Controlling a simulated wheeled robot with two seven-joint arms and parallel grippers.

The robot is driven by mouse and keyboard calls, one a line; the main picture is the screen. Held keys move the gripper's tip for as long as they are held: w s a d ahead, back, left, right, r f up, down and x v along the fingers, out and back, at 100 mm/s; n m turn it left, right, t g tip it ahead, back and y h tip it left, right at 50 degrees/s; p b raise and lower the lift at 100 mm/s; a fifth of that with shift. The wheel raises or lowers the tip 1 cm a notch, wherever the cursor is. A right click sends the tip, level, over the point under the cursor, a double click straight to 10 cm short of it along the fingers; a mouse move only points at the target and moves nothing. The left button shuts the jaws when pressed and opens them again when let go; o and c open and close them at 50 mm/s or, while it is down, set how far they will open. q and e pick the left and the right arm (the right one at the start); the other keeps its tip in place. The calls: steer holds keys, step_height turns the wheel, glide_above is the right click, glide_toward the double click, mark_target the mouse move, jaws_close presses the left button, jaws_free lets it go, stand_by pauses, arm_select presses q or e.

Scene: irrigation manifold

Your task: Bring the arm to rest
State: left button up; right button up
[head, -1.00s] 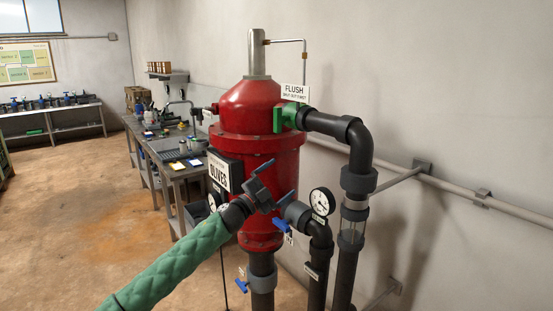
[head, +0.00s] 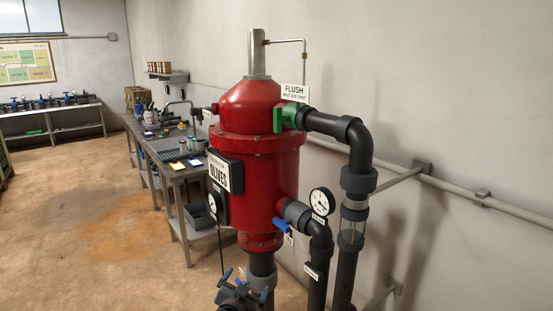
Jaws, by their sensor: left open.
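My left gripper (head: 246,285) is low at the bottom edge of the head view, with its blue-tipped fingers apart and nothing seen between them. It is in front of the dark lower pipe under the red filter tank (head: 262,180), and it hides part of that pipe and of the low blue valve there. I cannot tell whether it touches the pipe. The rest of the left arm is out of the picture. My right gripper is not in view.
A green handle (head: 279,120) sits by the FLUSH sign (head: 295,93). A blue handle (head: 282,226) and a gauge (head: 322,201) are on the right piping. A workbench (head: 175,172) stands behind. The floor at left is clear.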

arm_select(q)
steer(key=s+a+f+n+g+y, duration=0.1)
steer(key=s+a+f+n+g, duration=0.2)
steer(key=s+f, duration=0.45)
steer(key=s+a+f+g+y, duration=0.2)
steer(key=s+a+f+g, duration=0.15)
steer(key=s, duration=0.75)
steer(key=s+a+f+n+g, duration=0.1)
steer(key=s+a+f+g, duration=0.2)
steer(key=s, duration=0.8)
steer(key=s+a+f+n+g, duration=0.1)
steer(key=s+a+f+g, duration=0.15)
steer(key=s, duration=0.75)
steer(key=s+d+f+g, duration=0.2)
steer(key=d+f, duration=0.3)
steer(key=f, duration=0.3)
steer(key=shift+s+f+h, duration=0.15)
steer(key=shift+s+h, duration=0.25)
steer(key=shift+s, duration=0.35)
steer(key=shift+w+d, duration=0.1)
